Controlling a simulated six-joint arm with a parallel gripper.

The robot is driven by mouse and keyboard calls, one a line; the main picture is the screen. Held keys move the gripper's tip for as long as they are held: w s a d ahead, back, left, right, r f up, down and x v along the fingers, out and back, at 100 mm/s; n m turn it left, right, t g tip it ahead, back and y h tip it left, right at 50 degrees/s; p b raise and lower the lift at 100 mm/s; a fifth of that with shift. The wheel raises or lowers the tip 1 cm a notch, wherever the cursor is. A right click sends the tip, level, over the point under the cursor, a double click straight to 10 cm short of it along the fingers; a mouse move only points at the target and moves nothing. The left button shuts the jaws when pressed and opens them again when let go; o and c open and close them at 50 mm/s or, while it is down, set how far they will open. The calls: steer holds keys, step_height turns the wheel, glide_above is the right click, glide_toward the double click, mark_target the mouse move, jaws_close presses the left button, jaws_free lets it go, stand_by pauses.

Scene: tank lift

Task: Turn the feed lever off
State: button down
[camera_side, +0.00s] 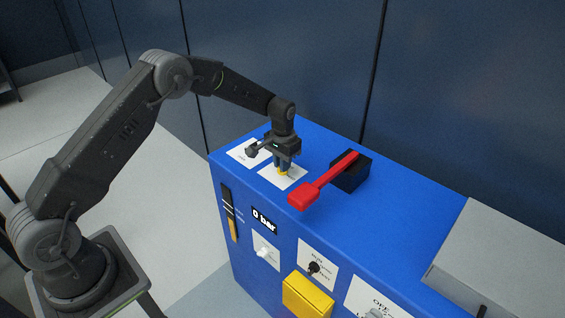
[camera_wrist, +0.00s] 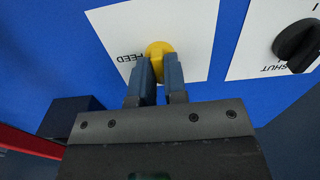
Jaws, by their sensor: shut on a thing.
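The feed lever has a yellow end (camera_side: 284,174) standing on a white plate on top of the blue cabinet. In the wrist view its round yellow end (camera_wrist: 158,48) shows in front of a white FEED plate (camera_wrist: 190,22). My gripper (camera_side: 285,165) points down onto it, and its two blue-grey fingers (camera_wrist: 158,72) are shut on the lever. The fingers hide part of the lever, and I cannot tell which way it is set.
A long red handle (camera_side: 325,180) on a black block (camera_side: 352,176) lies close to the right. A black knob (camera_wrist: 298,42) sits on a plate marked SHUT. The blue cabinet's (camera_side: 400,232) front has a "0 bar" display (camera_side: 265,220) and a yellow box (camera_side: 306,297).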

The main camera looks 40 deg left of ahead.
steer(key=c, duration=1.2)
jaws_free()
steer(key=shift+o, duration=0.2)
step_height(320, 180, up, 14)
steer(key=s+d+r+t, duration=0.2)
steer(key=s+r, duration=0.5)
steer(key=s, duration=0.1)
steer(key=s+d+r+t, duration=0.1)
steer(key=s+d+r, duration=0.1)
steer(key=s+r, duration=0.65)
steer(key=s+d+f+t, duration=0.2)
steer(key=s+f, duration=0.1)
steer(key=s, duration=1.5)
steer(key=shift+t, duration=0.3)
